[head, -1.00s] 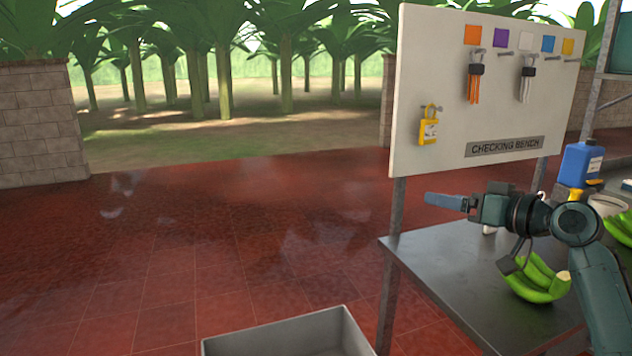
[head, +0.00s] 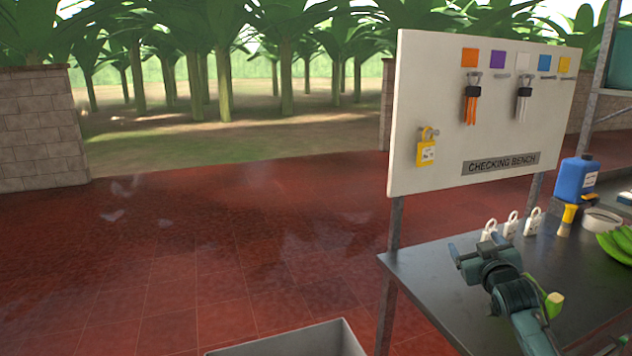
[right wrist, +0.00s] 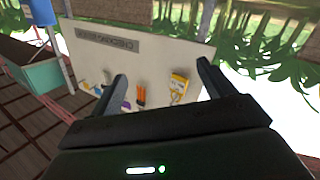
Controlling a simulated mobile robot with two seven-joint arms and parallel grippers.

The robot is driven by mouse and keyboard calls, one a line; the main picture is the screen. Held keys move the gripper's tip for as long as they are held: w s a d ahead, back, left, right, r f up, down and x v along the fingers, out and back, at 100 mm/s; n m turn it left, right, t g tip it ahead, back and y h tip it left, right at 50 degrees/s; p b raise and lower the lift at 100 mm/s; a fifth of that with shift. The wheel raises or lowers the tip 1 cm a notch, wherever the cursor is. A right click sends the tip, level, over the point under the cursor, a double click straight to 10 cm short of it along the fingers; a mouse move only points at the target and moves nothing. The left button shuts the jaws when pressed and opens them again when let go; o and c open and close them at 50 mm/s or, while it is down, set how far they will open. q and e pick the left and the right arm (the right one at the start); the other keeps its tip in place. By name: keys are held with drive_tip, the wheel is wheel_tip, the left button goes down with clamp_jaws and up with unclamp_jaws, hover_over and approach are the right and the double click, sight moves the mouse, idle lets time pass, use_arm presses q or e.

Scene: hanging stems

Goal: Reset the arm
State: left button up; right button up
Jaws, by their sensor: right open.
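My right gripper (head: 484,249) is in the head view over the left part of the dark bench (head: 425,268). Its two fingers are apart, with nothing between them. In the right wrist view the open fingers (right wrist: 160,86) frame the upside-down white board, which stands beyond them. My right arm comes in from the lower right and covers part of the bench and of a green banana (head: 553,305). My left gripper is not in the frames.
White padlocks (head: 511,224) stand behind my gripper. A brush (head: 566,218), a blue bottle (head: 575,179), a ring-shaped roll (head: 602,220) and bananas (head: 617,243) are to the right. The board (head: 430,90) holds a yellow padlock (head: 426,152). A grey crate (head: 290,340) sits below left.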

drive_tip(key=s+a+f+n+g+y, duration=0.1)
drive_tip(key=s+a+f+g+y, duration=0.1)
drive_tip(key=s+a+f, duration=0.6)
drive_tip(key=s+a+f+g+y, duration=0.1)
drive_tip(key=s+a+f, duration=0.3)
drive_tip(key=s+f, duration=0.65)
drive_tip(key=s+a+f+g, duration=0.1)
drive_tip(key=s+a+f, duration=0.1)
drive_tip(key=s, duration=0.5)
drive_tip(key=s+a+f+g+y, duration=0.1)
drive_tip(key=s+a+f, duration=0.2)
drive_tip(key=s, duration=0.4)
drive_tip(key=s+a+f+g+y, duration=0.1)
drive_tip(key=s+a+f, duration=0.1)
drive_tip(key=s+a, duration=0.2)
drive_tip(key=s, duration=0.3)
drive_tip(key=shift+a+f+m, duration=0.2)
drive_tip(key=shift+f+m, duration=0.1)
drive_tip(key=shift+f, duration=0.1)
